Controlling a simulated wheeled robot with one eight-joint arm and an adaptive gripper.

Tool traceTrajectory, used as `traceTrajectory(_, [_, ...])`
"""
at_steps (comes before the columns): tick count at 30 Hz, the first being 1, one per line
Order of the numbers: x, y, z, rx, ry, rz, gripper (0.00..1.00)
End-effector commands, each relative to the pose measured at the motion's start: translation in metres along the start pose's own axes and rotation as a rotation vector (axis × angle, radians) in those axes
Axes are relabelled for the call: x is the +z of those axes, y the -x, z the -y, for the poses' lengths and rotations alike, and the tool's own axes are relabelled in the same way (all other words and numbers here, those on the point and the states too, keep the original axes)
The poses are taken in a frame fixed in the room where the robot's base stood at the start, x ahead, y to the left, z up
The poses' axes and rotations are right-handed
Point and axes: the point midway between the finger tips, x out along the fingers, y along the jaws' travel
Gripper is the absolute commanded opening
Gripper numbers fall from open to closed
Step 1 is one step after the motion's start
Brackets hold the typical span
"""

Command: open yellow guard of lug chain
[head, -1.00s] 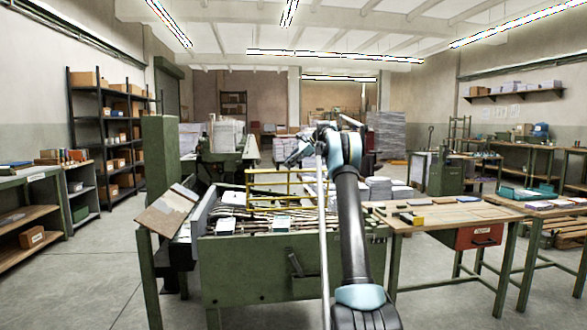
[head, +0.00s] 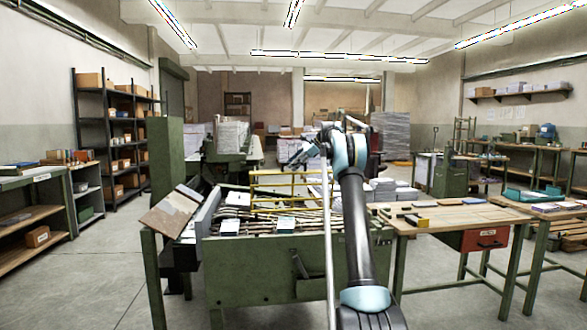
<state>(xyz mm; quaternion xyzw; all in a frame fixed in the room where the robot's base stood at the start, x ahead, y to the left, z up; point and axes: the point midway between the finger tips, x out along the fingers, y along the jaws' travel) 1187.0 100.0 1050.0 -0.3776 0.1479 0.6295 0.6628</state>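The yellow guard (head: 285,171) is a frame of thin yellow rails standing upright along the far side of the green machine. Its right end is hidden behind my arm. The lug chain bed (head: 262,226) lies in front of it, with rods and several small booklets on it. My gripper (head: 303,153) is small in the picture, at the end of my raised arm, and appears above the guard's right part. I see no contact with the guard. Its fingers are too small to tell open from shut.
The green machine body (head: 262,268) fills the near middle. A tilted board (head: 168,212) stands at its left. A wooden bench (head: 460,216) with small items and a red drawer (head: 484,239) is on the right. Open floor (head: 95,270) lies at the left.

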Motion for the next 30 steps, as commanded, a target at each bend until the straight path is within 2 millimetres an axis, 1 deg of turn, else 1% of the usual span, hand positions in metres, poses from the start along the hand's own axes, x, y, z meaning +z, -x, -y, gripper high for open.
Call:
traceTrajectory(5, [-0.001, 0.020, 0.001, -0.002, -0.002, -0.001, 0.33])
traceTrajectory(15, [-0.001, 0.084, 0.001, -0.001, -0.002, 0.000, 0.33])
traceTrajectory(18, [-0.002, 0.098, 0.001, 0.000, -0.002, 0.000, 0.33])
traceTrajectory(24, [-0.001, 0.114, 0.001, 0.000, -0.001, 0.000, 0.33])
traceTrajectory(30, [-0.001, 0.118, 0.001, 0.000, -0.001, 0.000, 0.33])
